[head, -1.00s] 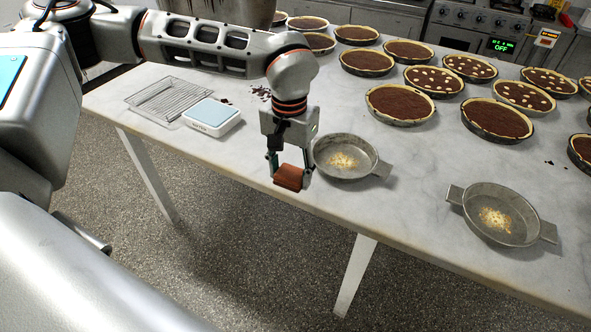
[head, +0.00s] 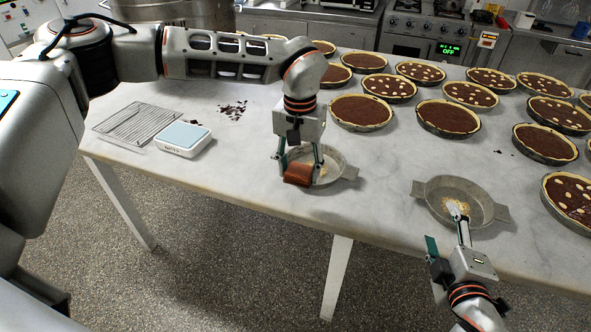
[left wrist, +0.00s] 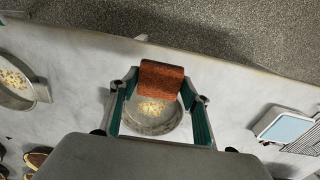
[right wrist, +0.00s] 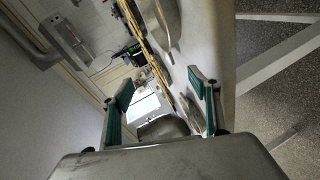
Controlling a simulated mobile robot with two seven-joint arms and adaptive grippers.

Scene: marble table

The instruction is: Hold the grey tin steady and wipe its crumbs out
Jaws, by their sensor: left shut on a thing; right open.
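Two grey tins with side handles and pale crumbs inside stand on the marble table. My left gripper (head: 299,167) points down, shut on a reddish-brown block (head: 298,175), at the left tin (head: 338,161). In the left wrist view the block (left wrist: 161,79) hangs over part of that tin, with crumbs (left wrist: 153,107) visible beside it. I cannot tell whether the block touches the tin. My right gripper (head: 445,226) is open and empty at the near side of the right tin (head: 485,208). One fingertip overlaps that tin's crumbs in the head view; contact is unclear.
Several filled tarts (head: 449,117) cover the back and right of the marble table (head: 240,180). A wire rack (head: 137,122) and a scale (head: 183,139) stand at the left, near dark shavings (head: 233,111). The front middle of the table is clear.

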